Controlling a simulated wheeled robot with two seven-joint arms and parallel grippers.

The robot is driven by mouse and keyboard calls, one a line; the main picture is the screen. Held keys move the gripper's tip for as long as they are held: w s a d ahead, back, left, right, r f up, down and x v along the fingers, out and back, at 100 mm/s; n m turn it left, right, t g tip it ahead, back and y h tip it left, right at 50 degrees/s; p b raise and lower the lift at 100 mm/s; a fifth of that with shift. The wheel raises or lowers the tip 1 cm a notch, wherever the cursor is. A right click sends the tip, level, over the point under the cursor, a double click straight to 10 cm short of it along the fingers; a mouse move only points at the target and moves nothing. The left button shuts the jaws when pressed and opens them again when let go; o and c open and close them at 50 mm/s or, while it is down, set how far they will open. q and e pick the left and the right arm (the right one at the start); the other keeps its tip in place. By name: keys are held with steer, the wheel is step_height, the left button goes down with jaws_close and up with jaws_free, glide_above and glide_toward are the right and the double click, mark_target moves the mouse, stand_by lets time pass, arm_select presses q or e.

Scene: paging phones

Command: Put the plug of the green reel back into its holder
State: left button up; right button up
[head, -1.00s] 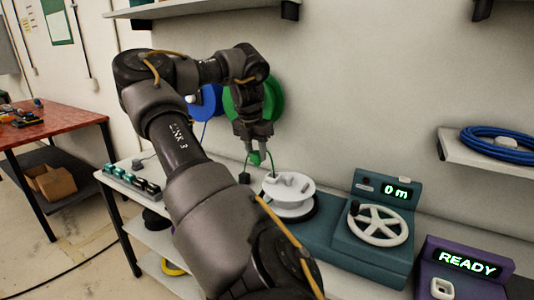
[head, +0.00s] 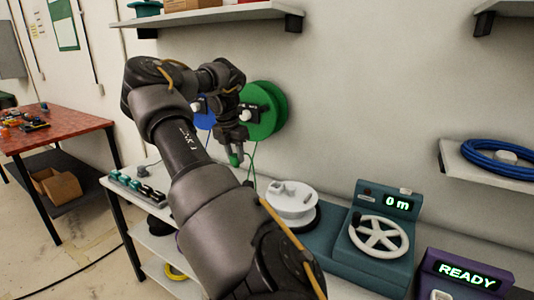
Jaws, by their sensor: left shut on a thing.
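The green reel (head: 265,112) hangs on the back wall, partly behind my left arm. My left gripper (head: 235,152) is in front of the wall, below and left of the reel, pointing down. It is shut on the green plug (head: 235,160), which hangs above the bench. A thin green cord (head: 253,158) runs down from the reel area. A small dark block (head: 248,183) is on the bench below the plug, partly hidden by my arm. I cannot tell whether this block is the plug's holder. My right gripper is not in view.
A blue reel (head: 204,112) is mostly hidden by my arm. A white spool (head: 291,200), a teal machine reading 0 m (head: 384,232) and a purple READY box (head: 462,272) stand right. A row of dark-green pieces (head: 138,188) lies at the bench's left end.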

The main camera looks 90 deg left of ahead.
arm_select(q)
steer(key=shift+s+a+r, duration=0.1)
steer(key=shift+r, duration=0.05)
steer(key=s+a+p, duration=0.4)
steer(key=s+a, duration=0.1)
steer(key=s, duration=0.1)
steer(key=shift+s+a, duration=0.15)
steer(key=shift+a, duration=0.05)
stand_by(0.5)
